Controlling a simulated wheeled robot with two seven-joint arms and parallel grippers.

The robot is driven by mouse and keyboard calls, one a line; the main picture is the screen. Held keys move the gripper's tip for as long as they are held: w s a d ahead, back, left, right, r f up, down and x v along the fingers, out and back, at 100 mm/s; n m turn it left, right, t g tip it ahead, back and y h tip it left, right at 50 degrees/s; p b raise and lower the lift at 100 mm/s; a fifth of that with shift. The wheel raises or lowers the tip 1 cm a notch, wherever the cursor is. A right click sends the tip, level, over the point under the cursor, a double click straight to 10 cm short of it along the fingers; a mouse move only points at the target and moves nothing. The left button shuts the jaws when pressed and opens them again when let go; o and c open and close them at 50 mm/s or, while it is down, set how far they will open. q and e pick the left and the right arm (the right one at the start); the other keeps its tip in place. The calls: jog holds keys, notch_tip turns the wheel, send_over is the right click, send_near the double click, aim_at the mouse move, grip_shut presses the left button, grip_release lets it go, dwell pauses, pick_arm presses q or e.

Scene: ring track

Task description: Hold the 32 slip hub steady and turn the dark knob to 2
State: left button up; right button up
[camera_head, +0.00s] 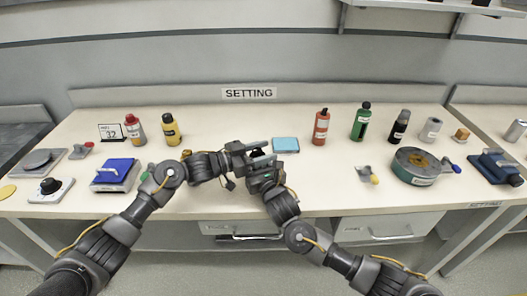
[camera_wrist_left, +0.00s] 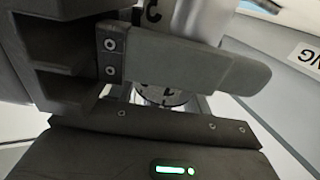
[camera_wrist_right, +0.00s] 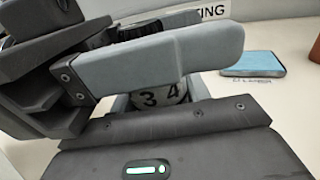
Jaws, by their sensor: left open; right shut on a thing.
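The hub, a pale ring with the digits 3 and 4 (camera_wrist_right: 160,95), shows between the fingers of my right gripper (camera_wrist_right: 165,80). It is mostly hidden by both grippers. My right gripper, seen in the head view (camera_head: 268,175), is shut on the hub from the front. A dark knob (camera_wrist_right: 138,30) shows above the right finger in the right wrist view. My left gripper (camera_head: 262,153) is open just above, with its fingers around the dark knob. In the left wrist view a marked ring (camera_wrist_left: 165,97) shows behind the finger; the knob's setting cannot be read.
A card reading 32 (camera_head: 111,133) stands at the back left, near several bottles. A blue block (camera_head: 114,172) and a black-knobbed plate (camera_head: 50,187) lie left. A light-blue box (camera_head: 285,145) lies behind my grippers. A round device (camera_head: 415,165) stands right. The table's front middle is clear.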

pick_arm(q)
jog(key=shift+c, duration=0.4)
jog(key=c, duration=0.9)
jog(key=shift+d+n+t+y, duration=0.1)
jog(key=shift+n+t+y, duration=0.5)
jog(key=shift+t, duration=0.4)
jog(key=shift+w+a+n+t+y, duration=0.15)
jog(key=shift+n+t+y, duration=0.55)
jog(key=shift+n+t, duration=0.3)
jog(key=shift+w+a+n+t+y, duration=0.15)
jog(key=shift+n+t+y, duration=0.6)
jog(key=shift+t, duration=0.45)
jog(key=o, duration=1)
jog(key=v, duration=1.2)
